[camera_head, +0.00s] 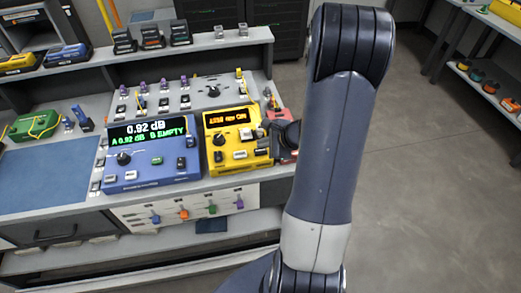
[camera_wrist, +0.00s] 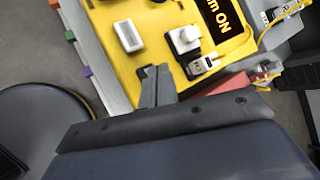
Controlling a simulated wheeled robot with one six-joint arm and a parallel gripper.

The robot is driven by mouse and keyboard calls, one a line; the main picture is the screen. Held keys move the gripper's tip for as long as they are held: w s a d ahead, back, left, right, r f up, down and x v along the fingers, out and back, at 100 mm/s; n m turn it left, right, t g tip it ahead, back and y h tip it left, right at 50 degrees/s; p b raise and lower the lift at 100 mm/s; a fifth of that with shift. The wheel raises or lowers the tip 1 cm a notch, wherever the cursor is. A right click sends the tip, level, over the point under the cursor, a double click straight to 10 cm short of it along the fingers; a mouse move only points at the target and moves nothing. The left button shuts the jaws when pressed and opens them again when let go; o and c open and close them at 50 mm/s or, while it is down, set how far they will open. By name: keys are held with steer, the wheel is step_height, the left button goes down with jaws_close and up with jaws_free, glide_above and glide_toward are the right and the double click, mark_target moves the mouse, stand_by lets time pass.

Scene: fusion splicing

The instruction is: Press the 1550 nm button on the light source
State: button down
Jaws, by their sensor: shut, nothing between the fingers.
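The yellow light source (camera_head: 228,152) sits on the bench right of the blue meter, its display (camera_head: 227,115) lit in orange. In the wrist view the yellow panel (camera_wrist: 107,17) is close, and the end of its display (camera_wrist: 226,14) reads "m ON". A white button (camera_wrist: 128,36) and a pale square part (camera_wrist: 184,38) stand on the panel. I cannot read which button is 1550 nm. My gripper (camera_wrist: 158,78) is shut and empty, its fingertips over the panel's edge area near these parts; contact cannot be told.
The blue meter (camera_head: 150,172) reads "0.92 dB" and stands left of the light source. A red block (camera_wrist: 228,83) lies beside the yellow case. A shelf with black devices (camera_head: 152,38) is behind. The floor (camera_head: 430,190) at right is clear.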

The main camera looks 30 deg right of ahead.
mark_target(264, 152)
steer(key=shift+f, duration=0.15)
steer(key=shift+f+b, duration=0.3)
steer(key=shift+b, duration=0.4)
steer(key=shift+f+b, duration=0.5)
steer(key=shift+b, duration=0.05)
stand_by(0.7)
steer(key=shift+r, duration=0.15)
steer(key=shift+r+p, duration=0.6)
steer(key=shift+r, duration=0.2)
steer(key=shift+r+p, duration=1.9)
steer(key=shift+r, duration=0.65)
steer(key=shift+f, duration=0.1)
